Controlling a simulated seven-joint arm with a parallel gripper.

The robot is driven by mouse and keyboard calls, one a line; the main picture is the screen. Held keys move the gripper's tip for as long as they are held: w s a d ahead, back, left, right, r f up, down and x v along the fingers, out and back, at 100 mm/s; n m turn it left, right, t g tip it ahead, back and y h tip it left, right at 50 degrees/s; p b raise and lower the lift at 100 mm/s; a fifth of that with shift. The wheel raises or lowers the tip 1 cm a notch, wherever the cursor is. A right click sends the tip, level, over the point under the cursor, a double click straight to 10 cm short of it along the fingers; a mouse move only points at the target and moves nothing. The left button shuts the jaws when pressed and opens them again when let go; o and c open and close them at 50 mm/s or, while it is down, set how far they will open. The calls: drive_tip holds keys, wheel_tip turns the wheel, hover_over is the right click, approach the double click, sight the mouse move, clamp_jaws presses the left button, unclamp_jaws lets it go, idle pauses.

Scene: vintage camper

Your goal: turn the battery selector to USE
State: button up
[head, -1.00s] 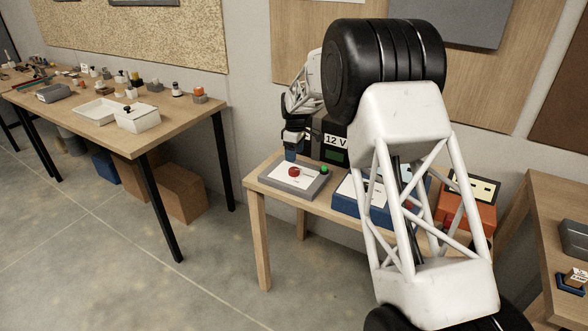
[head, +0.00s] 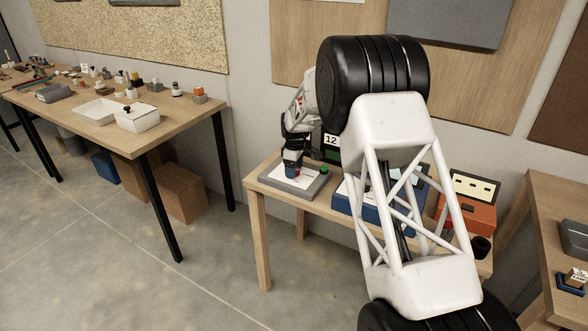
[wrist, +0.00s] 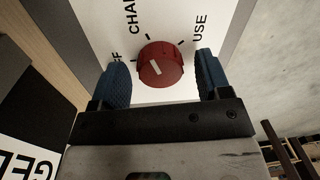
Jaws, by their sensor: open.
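The battery selector is a red round knob (wrist: 166,58) on a white plate with the labels USE, CHA… and …FF, the last two partly cut off or covered. A short white mark on the knob slants towards the …FF side, not towards USE. In the head view the selector's grey box (head: 312,187) stands on a small wooden table, and my gripper (head: 292,171) is over it, mostly hiding the knob. In the wrist view my gripper (wrist: 163,66) is open, with one blue finger on each side of the knob. Whether they touch it I cannot tell.
A blue box (head: 349,213) and an orange device (head: 467,219) stand farther right, partly behind my arm. A dark unit labelled 12 (head: 331,140) stands behind. Open floor lies left.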

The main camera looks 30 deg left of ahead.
drive_tip(key=shift+c, duration=0.5)
drive_tip(key=c, duration=0.8)
drive_tip(key=shift+c, duration=0.2)
drive_tip(key=shift+m, duration=0.4)
drive_tip(key=m, duration=0.6)
drive_tip(key=shift+y, duration=0.3)
drive_tip(key=m, duration=0.3)
drive_tip(key=shift+d+m, duration=0.1)
drive_tip(key=shift+m, duration=2.1)
